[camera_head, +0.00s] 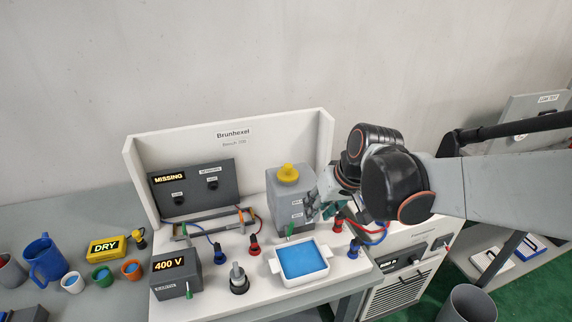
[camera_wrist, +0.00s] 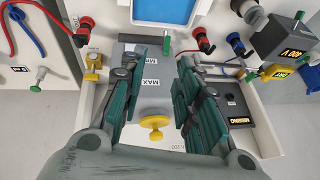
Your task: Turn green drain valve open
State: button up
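The green drain valve (camera_head: 290,230) is a small green handle at the lower front of the grey tank (camera_head: 280,190), close behind the tray with blue liquid (camera_head: 323,273). In the wrist view the green handle (camera_wrist: 167,43) stands out from the tank (camera_wrist: 145,85), below the blue tray (camera_wrist: 133,12). My gripper (camera_head: 322,208) is beside the tank's right side in the head view, partly hidden by my wrist. In the wrist view my gripper (camera_wrist: 157,70) is open, its fingers spread to either side above the tank. It holds nothing, and the green handle lies beyond the fingertips.
A yellow cap (camera_head: 288,172) tops the tank. Red plugs (camera_head: 254,246) and blue plugs (camera_head: 354,250) with cables stand around the tray. A 400 V box (camera_head: 172,278) is at the front left. The white back panel (camera_head: 290,130) rises behind the tank.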

aim_at(293, 223)
jog(key=b+x, duration=0.1)
jog(key=x, duration=0.3)
jog(key=a+x, duration=0.1)
jog(key=x, duration=0.4)
jog(key=w+r+b+x, duration=0.1)
jog(key=x, duration=0.4)
jog(key=shift+w+a+f+b, duration=0.15)
jog(key=shift+a+f+b, duration=0.05)
jog(key=shift+a+b, duration=0.2)
grip_shut()
